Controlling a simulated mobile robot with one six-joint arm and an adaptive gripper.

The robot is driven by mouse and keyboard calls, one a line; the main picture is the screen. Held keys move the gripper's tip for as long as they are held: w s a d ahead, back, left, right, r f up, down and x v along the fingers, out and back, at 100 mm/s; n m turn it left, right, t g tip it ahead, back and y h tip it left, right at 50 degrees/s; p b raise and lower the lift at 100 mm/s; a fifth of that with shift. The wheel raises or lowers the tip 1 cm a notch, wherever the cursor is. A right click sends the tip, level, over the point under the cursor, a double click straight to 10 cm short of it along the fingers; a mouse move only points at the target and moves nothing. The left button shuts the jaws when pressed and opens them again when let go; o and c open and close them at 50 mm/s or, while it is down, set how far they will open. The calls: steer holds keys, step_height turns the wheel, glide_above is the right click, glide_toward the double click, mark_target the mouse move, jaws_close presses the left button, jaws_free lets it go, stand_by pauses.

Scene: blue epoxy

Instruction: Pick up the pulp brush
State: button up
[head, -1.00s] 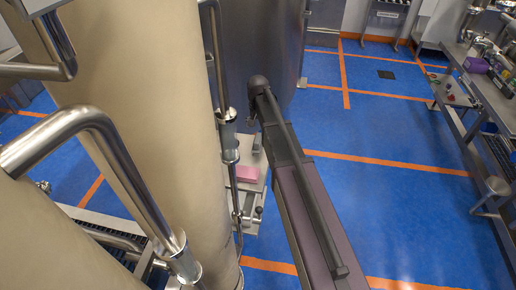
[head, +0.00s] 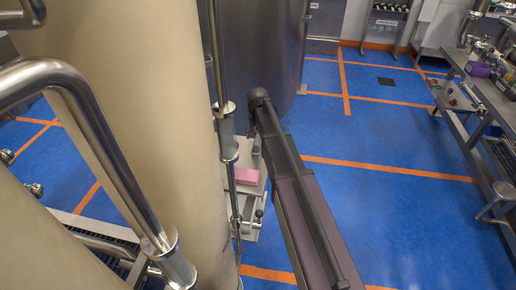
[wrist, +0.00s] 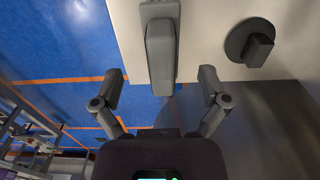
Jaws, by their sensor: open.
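In the head view my arm hides most of the gripper, and no brush can be made out clearly.
A pink block (head: 245,175) sits on a small pale stand (head: 250,150) beside my arm. Beige tanks (head: 150,110) and steel pipes (head: 85,125) crowd the left. A steel tank (head: 262,40) stands behind. A cluttered bench (head: 475,115) is at right. Blue floor (head: 390,210) between is clear.

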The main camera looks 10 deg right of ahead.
steer(key=shift+w+f+b, duration=0.1)
steer(key=shift+f+b, duration=2.5)
steer(key=shift+b, duration=0.05)
steer(key=shift+c, duration=0.2)
jaws_close()
steer(key=shift+r, duration=0.2)
step_height(320, 180, up, 4)
steer(key=p, duration=0.4)
steer(key=shift+f, duration=0.15)
steer(key=s+r+p, duration=0.1)
steer(key=s, duration=1.5)
